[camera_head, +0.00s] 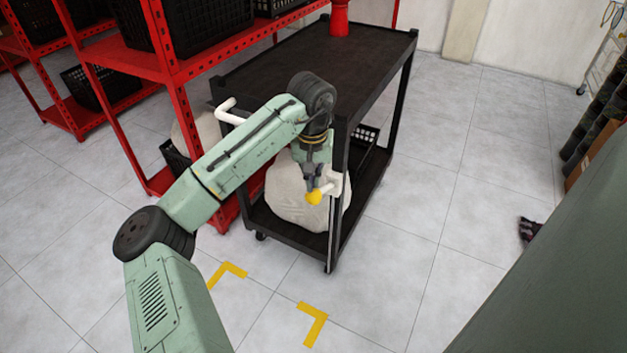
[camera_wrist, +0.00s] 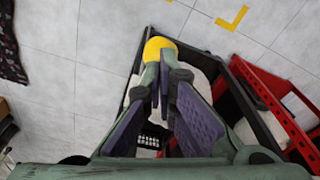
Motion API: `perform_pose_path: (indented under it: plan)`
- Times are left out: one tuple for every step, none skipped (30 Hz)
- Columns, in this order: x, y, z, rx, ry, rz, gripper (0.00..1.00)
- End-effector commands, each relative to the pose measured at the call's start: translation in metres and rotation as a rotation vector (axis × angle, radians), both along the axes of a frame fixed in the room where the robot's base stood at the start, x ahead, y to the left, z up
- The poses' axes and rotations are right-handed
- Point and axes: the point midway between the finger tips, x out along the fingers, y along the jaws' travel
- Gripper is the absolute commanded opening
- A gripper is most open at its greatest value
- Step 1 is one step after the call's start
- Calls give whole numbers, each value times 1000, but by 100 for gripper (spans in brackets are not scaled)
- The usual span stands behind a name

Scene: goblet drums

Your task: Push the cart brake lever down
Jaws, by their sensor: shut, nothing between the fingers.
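The cart (camera_head: 300,62) is black, with a top deck and a lower shelf. Its brake lever (camera_head: 315,197) shows as a yellow knob on a white arm at the near end of the cart, by the right front post. The yellow knob also shows at the top middle of the wrist view (camera_wrist: 160,48). My gripper (camera_head: 312,184) is shut and empty, pointing down right at the knob. In the wrist view my fingertips (camera_wrist: 158,84) come together just by the knob and overlap its lower edge. I cannot tell whether they touch it. The gripper hides part of the lever.
A white handle (camera_head: 229,112) sticks out at the cart's left end. A red shelf rack (camera_head: 205,68) stands close on the left. Yellow floor marks (camera_head: 314,322) lie in front, where the floor is clear.

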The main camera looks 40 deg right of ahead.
Motion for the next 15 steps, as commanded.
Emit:
perform_pose_path:
  plan:
    - [1, 0, -14, 0, -1, 1, 0]
    - [1, -1, -18, 0, -3, 1, 0]
    - [2, -1, -23, 0, -3, 1, 0]
    - [2, -1, -27, 1, -3, 1, 0]
    - [2, -1, -30, 1, -3, 1, 0]
    - [3, -2, -33, 1, -2, 1, 0]
    - [3, -2, -36, 0, -1, 1, 0]
    - [3, -2, -37, 0, -1, 1, 0]
    - [3, -3, -39, -1, -1, 1, 0]
    - [3, -3, -39, -2, -1, 1, 0]
    - [3, -3, -40, -2, -1, 1, 0]
    - [3, -3, -40, -2, -1, 1, 0]
    - [3, -3, -40, -2, -1, 1, 0]
    - [3, -3, -40, -2, -1, 1, 0]
    - [3, -3, -39, -2, -1, 1, 0]
